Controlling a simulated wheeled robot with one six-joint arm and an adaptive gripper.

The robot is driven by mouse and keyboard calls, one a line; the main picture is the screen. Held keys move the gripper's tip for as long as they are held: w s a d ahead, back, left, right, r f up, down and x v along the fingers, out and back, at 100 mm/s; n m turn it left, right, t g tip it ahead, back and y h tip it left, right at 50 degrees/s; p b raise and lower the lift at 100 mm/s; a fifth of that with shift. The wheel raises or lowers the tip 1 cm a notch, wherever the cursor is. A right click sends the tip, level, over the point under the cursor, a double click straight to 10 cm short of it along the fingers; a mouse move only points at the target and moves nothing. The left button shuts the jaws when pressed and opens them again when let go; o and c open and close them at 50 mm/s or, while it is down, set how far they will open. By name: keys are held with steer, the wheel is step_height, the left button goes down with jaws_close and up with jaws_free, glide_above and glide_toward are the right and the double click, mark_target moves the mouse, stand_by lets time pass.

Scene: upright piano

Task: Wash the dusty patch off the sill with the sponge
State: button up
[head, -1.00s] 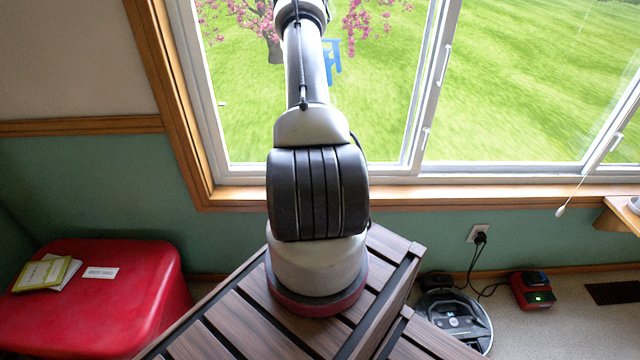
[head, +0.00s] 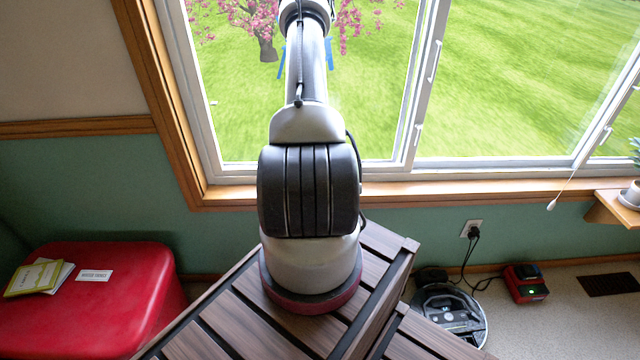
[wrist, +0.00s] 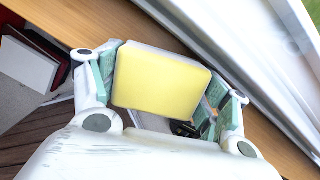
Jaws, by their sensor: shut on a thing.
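My gripper (wrist: 163,95) is shut on a yellow sponge (wrist: 160,82) in the wrist view, with a green-padded finger at each side of it. The sponge is in front of the wooden window sill (wrist: 60,22); I cannot tell whether it touches the sill. The sill also shows in the head view (head: 480,190), running below the window. No dusty patch can be made out in either view; the sponge and gripper cover part of the sill. In the head view my arm hides my gripper.
A white window frame (wrist: 215,40) borders the sill. A red box (head: 110,300) with booklets (head: 38,277) stands at the left. A robot vacuum (head: 450,315), a red charger (head: 525,283) and a wall outlet (head: 471,229) are at the right. A small shelf (head: 610,210) holds a pot.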

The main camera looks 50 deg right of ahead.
steer(key=shift+s+d, duration=1.15)
steer(key=shift+s, duration=0.25)
steer(key=shift+s+d, duration=1.1)
steer(key=shift+s, duration=0.3)
steer(key=shift+w+a+f, duration=0.15)
steer(key=shift+w+a, duration=0.5)
steer(key=shift+w, duration=0.1)
steer(key=shift+w+a+f, duration=0.15)
steer(key=shift+w+a, duration=0.45)
steer(key=shift+w, duration=0.1)
steer(key=shift+c, duration=0.7)
steer(key=shift+w+a, duration=1.1)
steer(key=shift+w, duration=0.35)
steer(key=shift+w+a, duration=1.1)
steer(key=shift+w, duration=0.3)
steer(key=shift+r, duration=0.1)
steer(key=shift+r, duration=3)
step_height(320, 180, up, 2)
steer(key=shift+r, duration=0.5)
